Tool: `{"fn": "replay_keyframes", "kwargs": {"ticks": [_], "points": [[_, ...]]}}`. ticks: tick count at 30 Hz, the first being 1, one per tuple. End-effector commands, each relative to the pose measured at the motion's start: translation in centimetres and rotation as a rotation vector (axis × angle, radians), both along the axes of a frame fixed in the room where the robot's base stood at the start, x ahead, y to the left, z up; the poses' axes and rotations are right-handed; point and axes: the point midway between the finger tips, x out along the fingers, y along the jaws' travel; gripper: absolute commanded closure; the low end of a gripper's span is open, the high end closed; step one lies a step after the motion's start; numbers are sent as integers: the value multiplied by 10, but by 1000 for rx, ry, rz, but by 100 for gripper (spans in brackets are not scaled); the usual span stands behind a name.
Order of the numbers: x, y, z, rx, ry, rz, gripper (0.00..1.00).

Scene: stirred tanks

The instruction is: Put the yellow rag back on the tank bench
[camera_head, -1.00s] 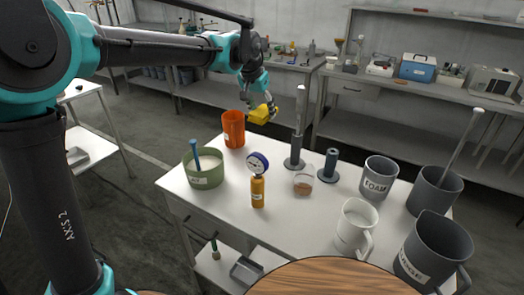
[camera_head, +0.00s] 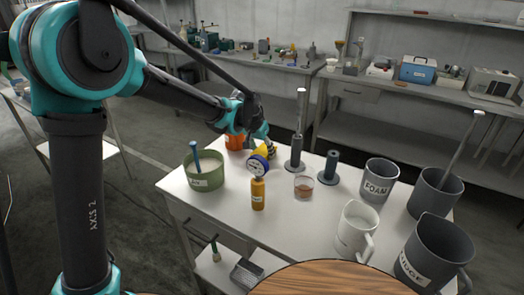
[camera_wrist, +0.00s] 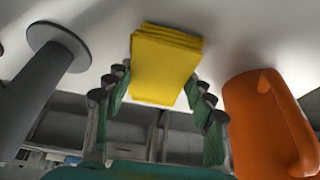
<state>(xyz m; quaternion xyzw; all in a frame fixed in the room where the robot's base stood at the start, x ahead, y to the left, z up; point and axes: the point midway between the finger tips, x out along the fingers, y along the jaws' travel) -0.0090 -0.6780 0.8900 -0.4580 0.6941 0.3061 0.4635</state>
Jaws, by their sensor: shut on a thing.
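My gripper (camera_head: 268,145) is shut on the yellow rag (camera_head: 263,154), low over the far part of the white tank bench (camera_head: 228,208). In the wrist view the rag (camera_wrist: 165,65) is a folded stack of flat yellow layers between the fingers (camera_wrist: 162,92), its end towards the white bench top. I cannot tell whether it touches the bench. In the head view the round gauge partly hides the rag.
The orange jug (camera_head: 234,142) is close on one side of my gripper, a grey stand (camera_head: 295,162) on the other. The green tub (camera_head: 204,172), gauge bottle (camera_head: 258,194) and glass beaker (camera_head: 304,187) stand nearer. Grey and white jugs fill the right end.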

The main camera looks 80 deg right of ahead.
Motion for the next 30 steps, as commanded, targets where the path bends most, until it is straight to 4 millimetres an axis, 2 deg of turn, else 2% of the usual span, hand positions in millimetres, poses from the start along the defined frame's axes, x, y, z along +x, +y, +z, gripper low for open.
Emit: {"fn": "replay_keyframes", "kwargs": {"ticks": [11,12,16,25,30], "points": [[0,0,-5,0,0,0,69],[0,0,-5,0,0,0,41],[0,0,-4,0,0,0,25],[0,0,-4,0,0,0,25],[2,4,8,0,0,0,25]]}}
